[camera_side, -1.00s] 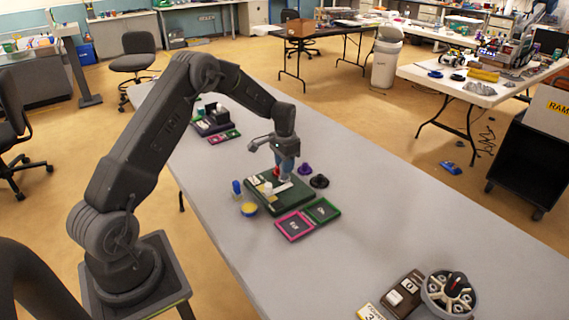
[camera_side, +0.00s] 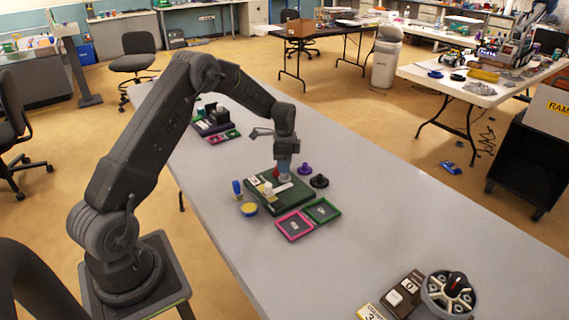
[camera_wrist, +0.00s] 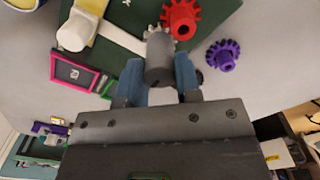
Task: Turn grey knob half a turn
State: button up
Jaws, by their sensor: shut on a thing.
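The grey knob (camera_wrist: 160,62) shows in the wrist view as a grey cylinder with a toothed rim at its far end, at the edge of the dark green board (camera_wrist: 128,62). My gripper (camera_wrist: 159,80) is shut on it, with one blue finger against each side. In the side view my gripper (camera_side: 285,174) points down over the green board (camera_side: 268,206), and the knob is hidden by the fingers. A red gear-like knob (camera_wrist: 181,17) stands beside the grey one on the board.
A purple gear (camera_wrist: 223,54) lies off the board; a black one (camera_side: 319,181) is nearby. Pink (camera_side: 294,226) and green (camera_side: 322,210) frames lie before the board. A blue piece (camera_side: 237,188) and yellow-topped cup (camera_side: 249,209) stand left.

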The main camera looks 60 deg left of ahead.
jog(key=shift+r, duration=0.1)
dwell(0.4)
jog(key=o, duration=0.9)
jog(key=shift+o, duration=0.2)
notch_tip(320, 180, up, 14)
